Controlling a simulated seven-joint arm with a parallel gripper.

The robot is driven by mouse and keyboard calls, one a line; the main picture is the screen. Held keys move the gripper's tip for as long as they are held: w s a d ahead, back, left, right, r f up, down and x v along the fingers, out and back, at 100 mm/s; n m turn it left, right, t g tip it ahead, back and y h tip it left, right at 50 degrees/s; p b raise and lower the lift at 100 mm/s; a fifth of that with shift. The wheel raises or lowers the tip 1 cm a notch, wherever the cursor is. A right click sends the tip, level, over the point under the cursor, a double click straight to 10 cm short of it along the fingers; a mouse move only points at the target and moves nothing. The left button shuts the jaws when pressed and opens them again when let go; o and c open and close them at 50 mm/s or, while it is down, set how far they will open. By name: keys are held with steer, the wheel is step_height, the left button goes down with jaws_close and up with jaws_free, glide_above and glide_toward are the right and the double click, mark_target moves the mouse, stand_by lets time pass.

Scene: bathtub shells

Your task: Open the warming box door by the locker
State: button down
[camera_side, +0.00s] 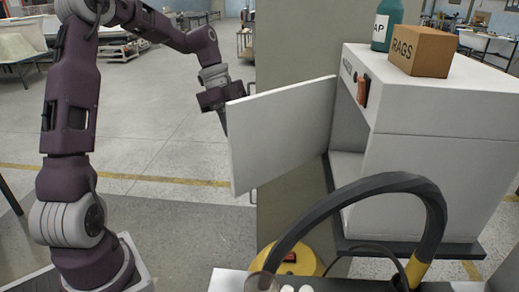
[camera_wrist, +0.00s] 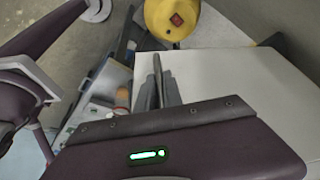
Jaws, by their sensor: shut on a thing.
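The warming box (camera_side: 430,160) is a white cabinet at the right of the side view. My gripper (camera_side: 226,120) is at the door's free edge on the far side, shut on the door there. In the wrist view my gripper's grey fingers (camera_wrist: 160,85) are close together against the left part of the white door panel (camera_wrist: 225,75). The exact grip point and any handle are hidden by the door and fingers.
A soap bottle (camera_side: 387,25) and a box marked RAGS (camera_side: 420,50) stand on top of the warming box. A tall beige panel (camera_side: 290,35) rises behind the door. A thick black hose (camera_side: 330,205) arches in front, near a yellow round object (camera_side: 290,258).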

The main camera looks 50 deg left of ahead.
steer(key=w+a, duration=0.3)
steer(key=a, duration=0.4)
steer(key=w+a+m, duration=0.1)
steer(key=w+a, duration=0.2)
steer(key=a, duration=0.5)
steer(key=shift+w+m+g, duration=0.3)
steer(key=c, duration=1.5)
jaws_free()
